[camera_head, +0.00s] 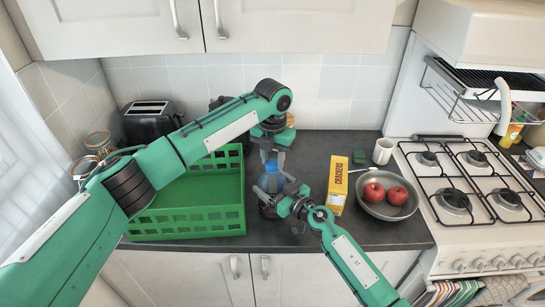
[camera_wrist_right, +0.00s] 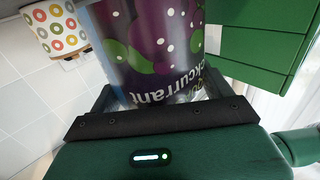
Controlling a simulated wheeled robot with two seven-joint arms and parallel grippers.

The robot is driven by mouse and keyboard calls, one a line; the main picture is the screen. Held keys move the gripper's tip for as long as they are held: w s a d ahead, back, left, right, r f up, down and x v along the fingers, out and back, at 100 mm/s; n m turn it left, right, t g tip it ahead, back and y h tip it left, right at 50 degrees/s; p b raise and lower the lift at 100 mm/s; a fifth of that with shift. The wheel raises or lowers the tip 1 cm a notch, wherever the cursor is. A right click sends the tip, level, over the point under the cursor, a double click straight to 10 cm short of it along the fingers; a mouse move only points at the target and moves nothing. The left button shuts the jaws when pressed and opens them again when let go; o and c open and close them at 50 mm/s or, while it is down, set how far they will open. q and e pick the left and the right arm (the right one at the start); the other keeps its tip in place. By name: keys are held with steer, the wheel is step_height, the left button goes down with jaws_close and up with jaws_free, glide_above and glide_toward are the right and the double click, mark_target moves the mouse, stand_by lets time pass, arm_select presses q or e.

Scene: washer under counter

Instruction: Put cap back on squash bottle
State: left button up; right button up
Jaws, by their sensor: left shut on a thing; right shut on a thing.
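The squash bottle (camera_wrist_right: 155,50) has a dark purple label with green and purple berries and the word part "kcurrant". It fills the space between the fingers of my right gripper (camera_wrist_right: 160,98) in the right wrist view. In the head view my right gripper (camera_head: 279,205) holds the bottle low, at the front of the counter. My left gripper (camera_head: 271,160) points down directly above the bottle, shut on a small blue cap (camera_head: 271,166). Blue also shows just below, around the bottle's top. Whether cap and bottle neck touch is hidden by the fingers.
A green crate (camera_head: 190,222) stands close on the left. A yellow crackers box (camera_head: 338,187), a pan (camera_head: 388,209) with two red apples and a white mug (camera_head: 383,151) stand to the right, before the gas hob (camera_head: 465,185). A black toaster (camera_head: 150,122) is at the back left.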

arm_select(q)
steer(key=shift+m, duration=1.4)
steer(key=o, duration=0.9)
steer(key=shift+o, duration=0.2)
steer(key=shift+r, duration=0.1)
steer(key=shift+r, duration=2.15)
steer(key=shift+c, duration=0.5)
